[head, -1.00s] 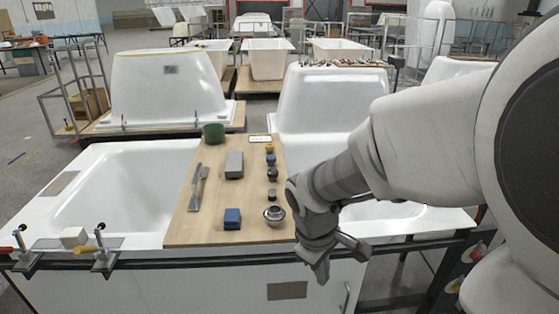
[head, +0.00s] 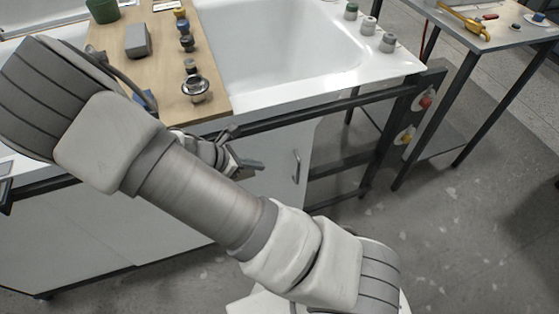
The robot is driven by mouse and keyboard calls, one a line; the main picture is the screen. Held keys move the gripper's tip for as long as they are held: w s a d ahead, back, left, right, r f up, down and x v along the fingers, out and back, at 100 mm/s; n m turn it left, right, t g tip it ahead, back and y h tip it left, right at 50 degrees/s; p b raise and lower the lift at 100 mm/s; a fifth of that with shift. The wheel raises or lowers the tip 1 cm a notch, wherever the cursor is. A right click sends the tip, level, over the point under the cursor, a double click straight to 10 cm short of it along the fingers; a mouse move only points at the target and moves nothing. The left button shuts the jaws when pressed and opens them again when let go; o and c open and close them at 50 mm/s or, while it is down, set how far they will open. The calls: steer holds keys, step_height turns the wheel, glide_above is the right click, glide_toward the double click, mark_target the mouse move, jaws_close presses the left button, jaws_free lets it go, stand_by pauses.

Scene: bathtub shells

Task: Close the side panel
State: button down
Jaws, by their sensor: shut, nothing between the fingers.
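The white side panel (head: 277,186) stands upright under the front rim of the tub (head: 275,45). A slim grey bar handle (head: 296,166) is fixed near its right edge. I cannot tell from this view how far the panel stands open. My gripper (head: 253,165) is shut and empty, in front of the panel and left of the handle. It appears apart from the handle; I cannot tell whether it touches the panel.
A wooden board (head: 215,98) on the tub carries a metal knob (head: 195,88), a grey block (head: 138,40) and a green pot (head: 103,10). A dark rail (head: 330,107) runs below the rim. A side table (head: 490,35) stands right. Grey floor (head: 440,240) is clear at lower right.

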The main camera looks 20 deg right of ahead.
steer(key=b, duration=0.4)
glide_toward(290, 163)
steer(key=s+f, duration=0.1)
steer(key=s, duration=0.3)
steer(key=shift+w+d+b, duration=0.25)
steer(key=shift+d, duration=0.95)
steer(key=shift+w+d+b, duration=0.25)
steer(key=shift+d, duration=0.9)
steer(key=shift+d, duration=0.15)
